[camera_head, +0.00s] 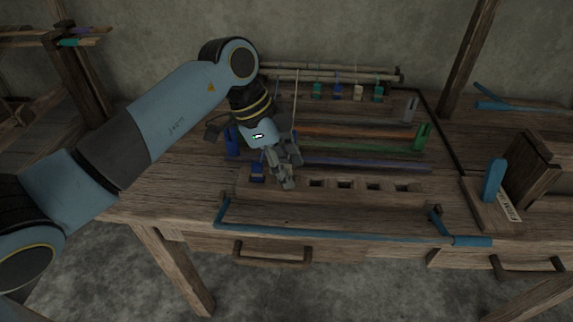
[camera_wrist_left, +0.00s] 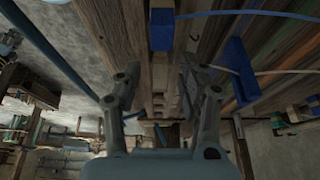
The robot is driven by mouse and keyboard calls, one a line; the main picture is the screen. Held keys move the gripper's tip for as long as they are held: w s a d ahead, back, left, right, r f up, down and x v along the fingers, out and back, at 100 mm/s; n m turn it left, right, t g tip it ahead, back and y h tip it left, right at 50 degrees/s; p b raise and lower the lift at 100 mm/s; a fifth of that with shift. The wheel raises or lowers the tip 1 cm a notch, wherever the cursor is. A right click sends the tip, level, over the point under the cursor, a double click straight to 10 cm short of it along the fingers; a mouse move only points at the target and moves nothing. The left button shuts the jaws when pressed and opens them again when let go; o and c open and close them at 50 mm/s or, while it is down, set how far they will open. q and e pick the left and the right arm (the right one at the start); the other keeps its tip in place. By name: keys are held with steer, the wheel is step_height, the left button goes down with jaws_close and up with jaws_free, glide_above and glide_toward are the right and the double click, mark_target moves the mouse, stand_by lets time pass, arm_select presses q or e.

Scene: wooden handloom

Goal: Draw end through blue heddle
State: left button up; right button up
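My left gripper (camera_head: 286,174) hangs over the front left part of the loom table, by a row of slots. In the left wrist view the gripper (camera_wrist_left: 160,76) has its two fingers apart, with nothing seen between them but the wood behind. A small blue block (camera_head: 257,172) sits just left of the fingers; it also shows in the wrist view (camera_wrist_left: 161,30), with a blue cord (camera_wrist_left: 240,13) at it. A taller blue upright piece (camera_head: 232,141) stands farther left, also in the wrist view (camera_wrist_left: 238,70). I cannot tell which blue piece is the heddle. My right gripper is out of view.
Orange (camera_head: 360,132), green (camera_head: 370,148) and purple (camera_head: 370,164) strips cross the table. A green upright (camera_head: 422,137) stands at right. Small coloured pieces hang below the back rail (camera_head: 330,72). A blue bar (camera_head: 330,233) runs along the front edge. A wooden stand (camera_head: 529,170) is far right.

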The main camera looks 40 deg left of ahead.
arm_select(q)
steer(key=shift+r, duration=0.2)
steer(key=v, duration=1.1)
steer(key=shift+r, duration=0.3)
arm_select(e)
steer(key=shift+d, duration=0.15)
arm_select(q)
steer(key=shift+s, duration=0.1)
stand_by(0.4)
